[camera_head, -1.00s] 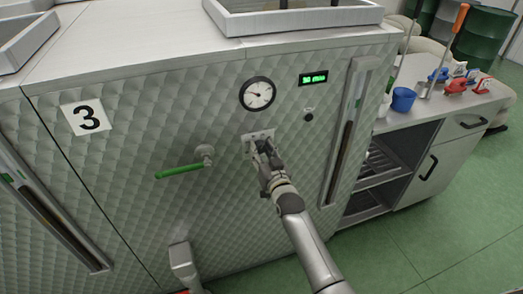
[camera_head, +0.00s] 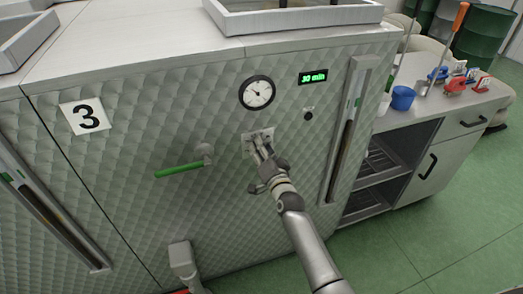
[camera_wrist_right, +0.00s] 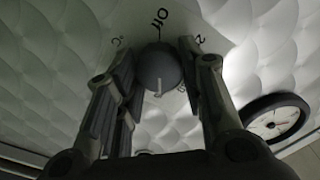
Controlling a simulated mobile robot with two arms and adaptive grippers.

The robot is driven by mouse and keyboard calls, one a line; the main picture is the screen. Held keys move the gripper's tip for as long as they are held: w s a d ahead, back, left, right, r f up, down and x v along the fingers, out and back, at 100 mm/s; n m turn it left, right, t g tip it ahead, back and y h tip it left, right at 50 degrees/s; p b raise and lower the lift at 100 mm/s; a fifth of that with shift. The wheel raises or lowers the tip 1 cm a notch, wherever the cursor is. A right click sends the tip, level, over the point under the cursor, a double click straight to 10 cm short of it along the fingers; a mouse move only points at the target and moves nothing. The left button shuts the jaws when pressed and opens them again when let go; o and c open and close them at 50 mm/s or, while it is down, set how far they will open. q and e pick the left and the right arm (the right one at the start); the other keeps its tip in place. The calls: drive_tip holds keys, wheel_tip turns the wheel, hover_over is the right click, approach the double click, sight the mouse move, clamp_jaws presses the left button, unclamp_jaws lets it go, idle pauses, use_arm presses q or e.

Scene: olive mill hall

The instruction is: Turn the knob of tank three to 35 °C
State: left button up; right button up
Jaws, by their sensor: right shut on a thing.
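Tank three is the quilted metal front with the "3" plate (camera_head: 86,117). Its knob (camera_wrist_right: 160,68) is round and dark grey with a pale pointer line, on a light plate with marks around it. My right gripper (camera_head: 262,146) is at this plate, below the dial gauge; it also shows in the right wrist view (camera_wrist_right: 161,75), with its fingers shut on either side of the knob. In the head view the fingers mostly hide the knob. The scale marks are too small to read for a setting. My left gripper is not in view.
A round dial gauge (camera_head: 257,93) and a green display (camera_head: 313,77) reading "30 min" sit above, with a small black button (camera_head: 308,114) below the display. A green-handled valve (camera_head: 180,170) juts out left. A sight-glass column (camera_head: 347,130) stands right.

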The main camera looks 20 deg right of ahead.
drive_tip(key=shift+f, duration=0.15)
idle(0.3)
drive_tip(key=o, duration=1)
drive_tip(key=s, duration=1.2)
drive_tip(key=shift+d, duration=0.15)
